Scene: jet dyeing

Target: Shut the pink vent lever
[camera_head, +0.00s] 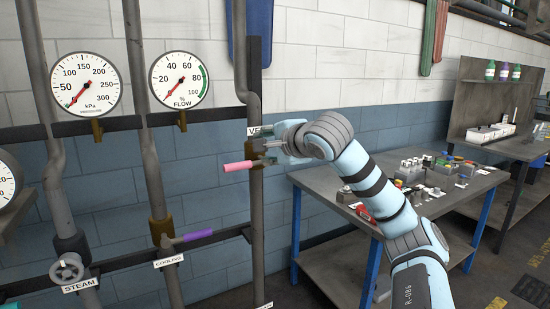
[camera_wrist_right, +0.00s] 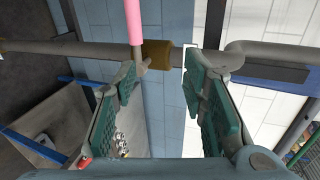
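The pink vent lever (camera_head: 237,166) sticks out sideways to the left from a vertical grey pipe (camera_head: 257,215), at right angles to it. In the right wrist view the pink lever (camera_wrist_right: 133,20) points to the top edge, beside a brass valve body (camera_wrist_right: 157,54) on the pipe. My right gripper (camera_head: 270,145) is at the pipe, right of the lever's pink grip. In the right wrist view its fingers (camera_wrist_right: 165,82) are spread with nothing between the pads. One fingertip is close to the lever's root; I cannot tell if they touch. My left gripper is not in view.
A VENT label (camera_head: 253,131), partly hidden, sits above the lever. A purple cooling lever (camera_head: 192,237) and a steam handwheel (camera_head: 67,268) are lower left. A grey workbench (camera_head: 335,183) with small parts stands right, behind my right arm.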

